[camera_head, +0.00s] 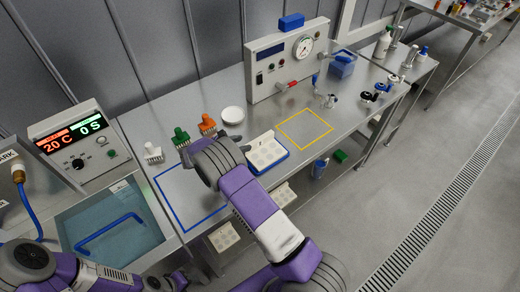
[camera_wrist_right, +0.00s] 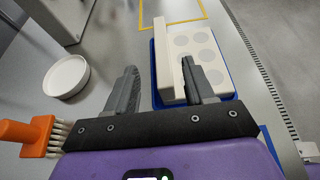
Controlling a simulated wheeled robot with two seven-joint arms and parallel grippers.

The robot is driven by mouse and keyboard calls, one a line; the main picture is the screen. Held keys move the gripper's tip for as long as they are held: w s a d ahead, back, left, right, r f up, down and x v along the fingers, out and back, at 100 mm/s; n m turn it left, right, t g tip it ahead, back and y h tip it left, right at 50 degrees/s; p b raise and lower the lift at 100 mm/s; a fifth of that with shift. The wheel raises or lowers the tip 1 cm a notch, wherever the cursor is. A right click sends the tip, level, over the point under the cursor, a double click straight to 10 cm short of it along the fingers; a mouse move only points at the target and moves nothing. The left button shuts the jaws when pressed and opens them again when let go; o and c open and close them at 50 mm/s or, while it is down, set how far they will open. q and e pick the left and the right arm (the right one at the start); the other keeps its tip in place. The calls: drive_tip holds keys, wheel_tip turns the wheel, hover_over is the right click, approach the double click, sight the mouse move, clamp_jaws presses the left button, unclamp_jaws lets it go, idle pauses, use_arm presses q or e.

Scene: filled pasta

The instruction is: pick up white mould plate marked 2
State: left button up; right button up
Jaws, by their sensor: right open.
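White mould plates with round hollows lie in a blue tray (camera_wrist_right: 152,88) on the steel bench. A plate face (camera_wrist_right: 195,45) shows in the right wrist view, with a tall pale edge on its left; no number is legible. The plate (camera_head: 266,152) also shows in the head view. My right gripper (camera_wrist_right: 160,68) is open above the tray. Its left finger is outside the plate's left edge, and its right finger overlaps the plate face. I cannot tell whether either finger touches it. My left gripper is not in view.
A white round dish (camera_head: 232,115) and brushes with green (camera_head: 181,137) and orange (camera_head: 207,125) handles stand behind my right arm. A gauge box (camera_head: 288,60) is at the back. The yellow-outlined area (camera_head: 305,128) right of the tray is clear. More plates (camera_head: 282,195) lie below.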

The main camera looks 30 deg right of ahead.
sight(257, 140)
drive_tip(key=x, duration=0.6)
drive_tip(key=shift+s+d+f, duration=0.15)
drive_tip(key=shift+d, duration=0.2)
clamp_jaws()
